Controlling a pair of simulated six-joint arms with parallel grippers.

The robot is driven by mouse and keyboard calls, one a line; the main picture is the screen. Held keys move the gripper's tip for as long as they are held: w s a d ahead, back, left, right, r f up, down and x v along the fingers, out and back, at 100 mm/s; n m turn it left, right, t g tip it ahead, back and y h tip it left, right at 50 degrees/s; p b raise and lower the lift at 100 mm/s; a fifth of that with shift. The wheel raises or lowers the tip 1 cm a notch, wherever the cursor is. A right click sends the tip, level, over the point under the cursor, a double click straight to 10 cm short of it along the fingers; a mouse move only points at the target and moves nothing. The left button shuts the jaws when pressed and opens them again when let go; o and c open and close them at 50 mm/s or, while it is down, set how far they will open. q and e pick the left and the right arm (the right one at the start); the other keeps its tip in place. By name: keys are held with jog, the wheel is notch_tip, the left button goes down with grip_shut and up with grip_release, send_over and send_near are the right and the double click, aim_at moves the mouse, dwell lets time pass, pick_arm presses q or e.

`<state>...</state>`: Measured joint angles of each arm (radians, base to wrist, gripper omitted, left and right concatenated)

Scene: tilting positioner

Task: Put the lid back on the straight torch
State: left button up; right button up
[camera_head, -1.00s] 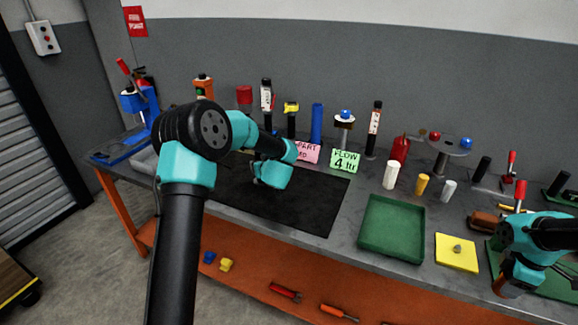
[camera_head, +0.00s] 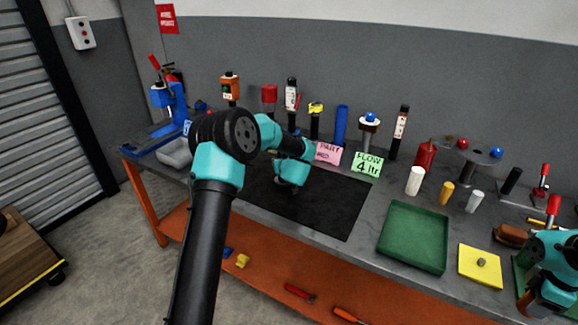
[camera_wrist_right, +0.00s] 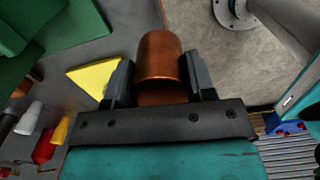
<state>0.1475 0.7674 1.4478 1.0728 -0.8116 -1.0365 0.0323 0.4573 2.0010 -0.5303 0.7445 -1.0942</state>
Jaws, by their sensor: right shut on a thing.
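A copper-brown cylinder (camera_wrist_right: 160,62) is between the two fingers of my right gripper (camera_wrist_right: 155,85) in the right wrist view, and they are shut on it. I cannot tell for sure whether it is the torch's lid. In the head view my right gripper (camera_head: 537,292) is at the lower right, by the green mat's left edge, with the brown cylinder (camera_head: 531,304) below it. I cannot pick out the straight torch with certainty. My left gripper (camera_head: 290,188) is over the black mat (camera_head: 325,215), and its fingers are too small to read.
A round stand (camera_head: 480,160) and a red-handled clamp (camera_head: 541,183) are at the back right. The black mat's front is clear.

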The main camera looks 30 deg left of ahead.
pick_arm(q)
grip_shut()
dwell(0.3)
jog(key=shift+r, duration=0.1)
notch_tip(320, 180, up, 10)
dwell(0.7)
dwell(0.6)
